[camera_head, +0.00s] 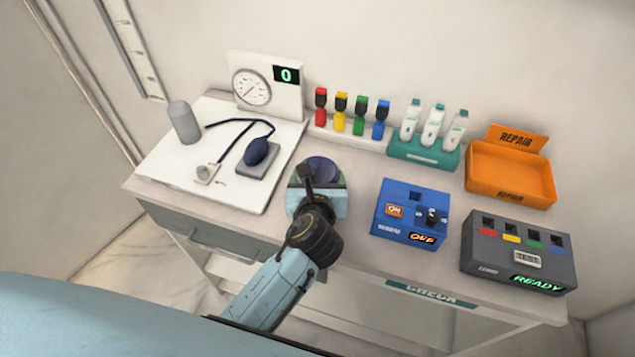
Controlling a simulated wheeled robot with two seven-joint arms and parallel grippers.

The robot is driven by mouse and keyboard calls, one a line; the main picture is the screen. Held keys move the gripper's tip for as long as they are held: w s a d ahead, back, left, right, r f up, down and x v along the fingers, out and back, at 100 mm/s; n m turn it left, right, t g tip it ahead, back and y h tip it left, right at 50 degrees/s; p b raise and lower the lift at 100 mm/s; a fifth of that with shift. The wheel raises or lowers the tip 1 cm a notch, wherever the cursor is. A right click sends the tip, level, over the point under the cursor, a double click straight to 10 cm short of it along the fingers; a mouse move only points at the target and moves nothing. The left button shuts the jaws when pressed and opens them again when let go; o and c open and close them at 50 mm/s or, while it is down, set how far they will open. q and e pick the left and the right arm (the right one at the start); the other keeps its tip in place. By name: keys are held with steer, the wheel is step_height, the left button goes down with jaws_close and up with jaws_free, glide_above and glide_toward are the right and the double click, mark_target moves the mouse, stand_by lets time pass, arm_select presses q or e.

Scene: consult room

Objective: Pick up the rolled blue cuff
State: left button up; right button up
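The rolled blue cuff (324,168) shows as a dark blue round shape at the middle of the desk, in or on a teal-edged holder (335,203). My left gripper (306,176) is over the cuff's left side and hides part of it and of the holder. My wrist covers the front of the holder. Whether the fingers touch the cuff, and whether they are open or shut, cannot be made out. My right gripper is not in view.
Left of the cuff, a white board (163,165) bears a grey cylinder (184,122), a gauge panel (266,87) and a dark bulb with tubing (258,151). Right are a blue switch box (400,225), a grey "READY" box (480,262), an orange repair tray (545,190) and a bottle rack (418,152).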

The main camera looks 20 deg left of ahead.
arm_select(q)
steer(key=shift+c, duration=1.3)
step_height(320, 180, up, 22)
steer(key=p, duration=1.3)
steer(key=shift+r+p, duration=0.25)
steer(key=shift+p, duration=0.05)
stand_by(0.4)
